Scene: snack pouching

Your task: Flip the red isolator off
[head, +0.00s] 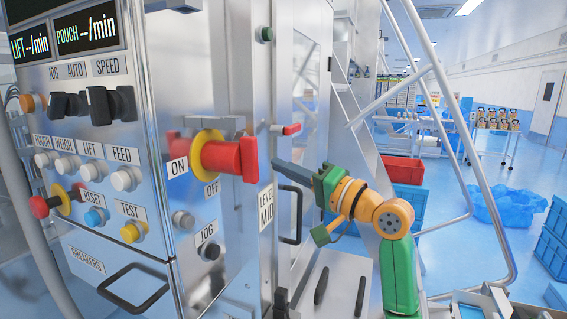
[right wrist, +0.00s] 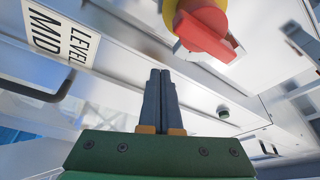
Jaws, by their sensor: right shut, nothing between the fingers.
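The red isolator (head: 222,157) is a rotary knob with a yellow ring on the side of the steel cabinet. An ON label (head: 178,167) is at its left and an OFF label (head: 212,188) below it. Its red bar stands upright in the head view; which label it points to is unclear. My right gripper (head: 277,164) is just right of the isolator, shut and empty, apart from it. In the right wrist view the shut fingers (right wrist: 160,73) are below and left of the isolator (right wrist: 205,32). My left gripper is not in view.
A small red lever (head: 291,129) sticks out behind the isolator. A LEVEL MID label (head: 266,207) and a black door handle (head: 291,213) lie below my right gripper. Buttons and black switches (head: 112,104) fill the panel at left. A slanted metal frame (head: 445,90) stands at right.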

